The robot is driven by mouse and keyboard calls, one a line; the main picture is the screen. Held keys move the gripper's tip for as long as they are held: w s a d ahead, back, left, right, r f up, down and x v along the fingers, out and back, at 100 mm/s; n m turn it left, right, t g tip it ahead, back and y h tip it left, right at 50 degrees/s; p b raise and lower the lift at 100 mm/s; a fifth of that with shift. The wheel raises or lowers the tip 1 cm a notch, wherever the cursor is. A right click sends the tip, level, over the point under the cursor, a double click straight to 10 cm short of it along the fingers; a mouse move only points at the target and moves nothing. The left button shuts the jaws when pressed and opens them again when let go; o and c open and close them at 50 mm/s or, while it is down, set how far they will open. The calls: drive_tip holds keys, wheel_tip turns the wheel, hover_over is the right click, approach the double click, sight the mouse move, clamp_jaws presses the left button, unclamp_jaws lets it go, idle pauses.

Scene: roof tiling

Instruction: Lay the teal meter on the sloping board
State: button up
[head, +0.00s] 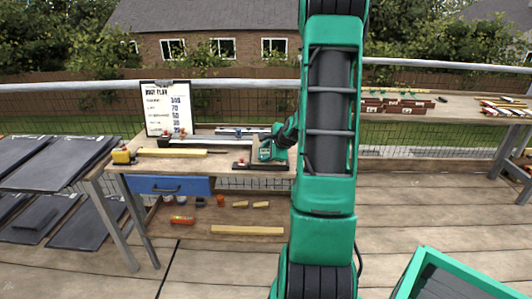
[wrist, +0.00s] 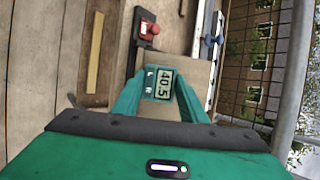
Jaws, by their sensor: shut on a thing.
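The teal meter (wrist: 160,85) sits between the fingertips of my gripper (wrist: 158,92) in the wrist view. Its small grey display shows digits. My gripper is shut on it. In the head view my gripper (head: 279,143) is over the right part of the workbench, and the meter shows there as a small teal shape (head: 265,154). A plain tan board (wrist: 198,76) lies beside and beneath the meter in the wrist view; it looks like the sloping board, but I cannot tell its tilt or whether the meter touches it.
A clipboard (head: 167,108) stands at the bench's back. A yellow tool (head: 123,156) is at its left end. Dark panels (head: 62,160) are stacked left; a side table (head: 455,108) stands right.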

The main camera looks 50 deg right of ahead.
drive_tip(key=o, duration=1.2)
drive_tip(key=shift+s+d+f, duration=0.15)
drive_tip(key=shift+d+f, duration=0.05)
drive_tip(key=shift+f, duration=0.15)
drive_tip(key=shift+s+a+f, duration=0.1)
drive_tip(key=shift+s+a, duration=0.05)
drive_tip(key=shift+a, duration=0.05)
drive_tip(key=shift+a+r, duration=0.2)
drive_tip(key=shift+a, duration=0.1)
drive_tip(key=shift+s+a+r, duration=0.25)
drive_tip(key=shift+r, duration=0.35)
drive_tip(key=shift+s+a+r, duration=0.2)
drive_tip(key=shift+a+r, duration=0.1)
drive_tip(key=shift+r, duration=0.35)
drive_tip(key=shift+s+a+r, duration=0.25)
drive_tip(key=shift+r, duration=0.35)
drive_tip(key=shift+s+a+r, duration=0.4)
drive_tip(key=shift+a+r, duration=0.1)
drive_tip(key=shift+r, duration=0.3)
